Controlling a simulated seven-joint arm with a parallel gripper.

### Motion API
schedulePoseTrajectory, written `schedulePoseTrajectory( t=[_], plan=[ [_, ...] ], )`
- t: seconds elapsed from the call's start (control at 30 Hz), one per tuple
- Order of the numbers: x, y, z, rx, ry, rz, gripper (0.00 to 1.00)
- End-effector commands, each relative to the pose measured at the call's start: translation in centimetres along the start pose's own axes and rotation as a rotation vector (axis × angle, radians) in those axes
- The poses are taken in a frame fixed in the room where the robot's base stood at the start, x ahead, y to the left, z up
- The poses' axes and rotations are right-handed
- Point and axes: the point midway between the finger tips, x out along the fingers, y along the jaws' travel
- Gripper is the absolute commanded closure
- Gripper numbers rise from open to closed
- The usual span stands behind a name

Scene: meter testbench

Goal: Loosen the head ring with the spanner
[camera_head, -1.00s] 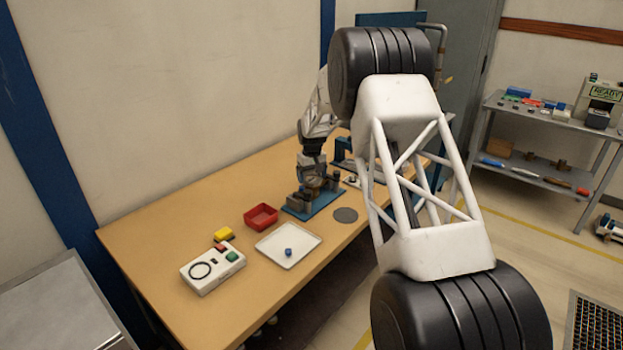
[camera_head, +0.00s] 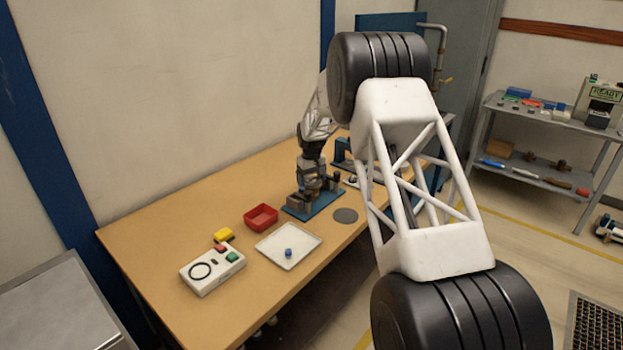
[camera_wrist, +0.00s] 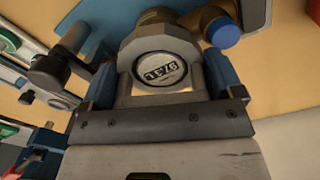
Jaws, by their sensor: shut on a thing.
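The meter with its grey many-sided head ring (camera_wrist: 130,48) is in the wrist view, its round face (camera_wrist: 160,68) marked with dark characters. My gripper (camera_wrist: 160,90) has one blue finger on each side just below the ring. It is shut on a grey piece (camera_wrist: 165,99) between the fingers, which looks like the spanner and reaches up to the ring. Whether it fully seats on the ring is hidden. In the head view my gripper (camera_head: 312,178) is over the blue bench plate (camera_head: 328,205), where the meter is mostly hidden.
A brass pipe piece with a blue cap (camera_wrist: 224,32) is close right of the ring. A dark post (camera_wrist: 48,70) stands to its left. A red bin (camera_head: 261,216), a white tray (camera_head: 302,236) and a button box (camera_head: 212,268) stand on the table's near part.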

Motion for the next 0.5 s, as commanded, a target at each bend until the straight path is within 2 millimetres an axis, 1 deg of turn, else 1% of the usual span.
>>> schedulePoseTrajectory(
  t=[0.03, 0.27, 0.5],
  plan=[
    [0.87, -0.10, 0.35, -0.018, -0.012, -0.004, 0.63],
    [0.93, -0.09, 0.38, -0.147, -0.013, -0.005, 0.63],
    [0.99, -0.07, 0.40, -0.328, -0.013, -0.006, 0.63]
  ],
)
